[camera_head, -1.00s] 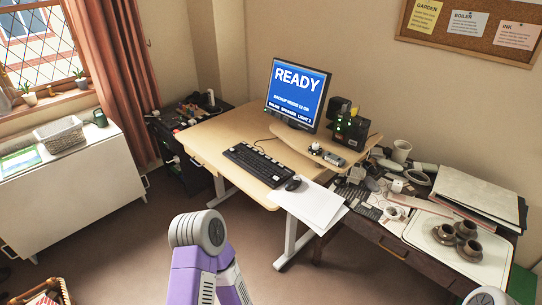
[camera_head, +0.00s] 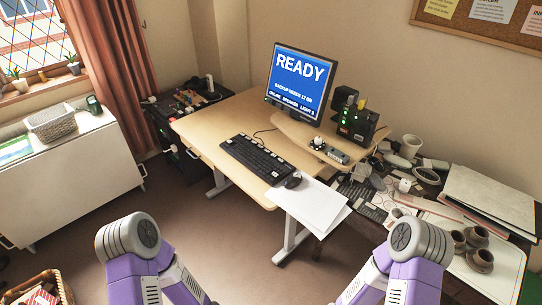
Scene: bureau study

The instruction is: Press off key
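A black keyboard (camera_head: 256,158) lies on the pale wooden desk (camera_head: 205,128), but its key labels are too small to read, so I cannot tell an off key. The monitor (camera_head: 298,82) behind it shows a blue screen with "READY" and smaller lines on backup, online, speaker and light. A small grey device (camera_head: 338,156) and a white-topped item (camera_head: 318,143) sit on the raised shelf right of the keyboard. Links of my two arms show at the bottom left and bottom right. Neither gripper is in view.
A black mouse (camera_head: 293,180) and white papers (camera_head: 313,206) lie at the desk's front right. A black box with green lights (camera_head: 356,122) stands behind. A cluttered side table with brown cups (camera_head: 480,259) is at right. A white cabinet (camera_head: 70,185) is at left. Floor before the desk is clear.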

